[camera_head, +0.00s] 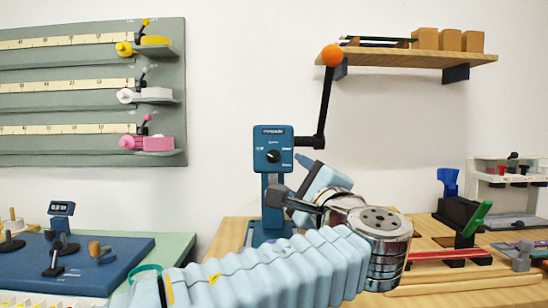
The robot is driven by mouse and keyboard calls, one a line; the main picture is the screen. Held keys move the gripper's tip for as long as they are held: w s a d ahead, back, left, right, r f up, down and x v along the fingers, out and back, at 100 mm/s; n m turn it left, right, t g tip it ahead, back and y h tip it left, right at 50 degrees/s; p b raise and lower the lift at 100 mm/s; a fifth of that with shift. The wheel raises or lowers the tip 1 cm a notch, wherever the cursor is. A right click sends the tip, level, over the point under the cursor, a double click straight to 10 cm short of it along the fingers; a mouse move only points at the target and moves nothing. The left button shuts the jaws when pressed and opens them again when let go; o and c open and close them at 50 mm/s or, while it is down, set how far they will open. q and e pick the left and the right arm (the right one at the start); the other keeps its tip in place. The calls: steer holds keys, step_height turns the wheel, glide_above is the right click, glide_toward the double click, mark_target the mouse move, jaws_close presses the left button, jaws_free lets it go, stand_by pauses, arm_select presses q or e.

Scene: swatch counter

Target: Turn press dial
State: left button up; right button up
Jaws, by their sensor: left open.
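The blue press (273,136) stands on the wooden table, with a blue column and base below its head. The press dial (273,156) is a black knob in the middle of its front face, with small white markings around it. A black crank lever with an orange ball (332,55) rises at the press's right. My left gripper (289,181) is open, just below and to the right of the dial in the picture. Its dark fingers overlap the press's column and lower right side. I cannot tell whether it touches anything. My right gripper is not in view.
A wooden wall shelf (420,58) with blocks hangs at upper right. A grey-green wall board (85,112) with tapes is at left. A blue mat (115,278) with small tools lies at lower left. Red rods (440,254) and a black holder (458,214) are at right.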

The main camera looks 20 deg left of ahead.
mark_target(275, 158)
arm_select(q)
steer(key=p+x, duration=0.2)
steer(key=x, duration=0.8)
steer(key=shift+w+a, duration=0.15)
steer(key=c, duration=1)
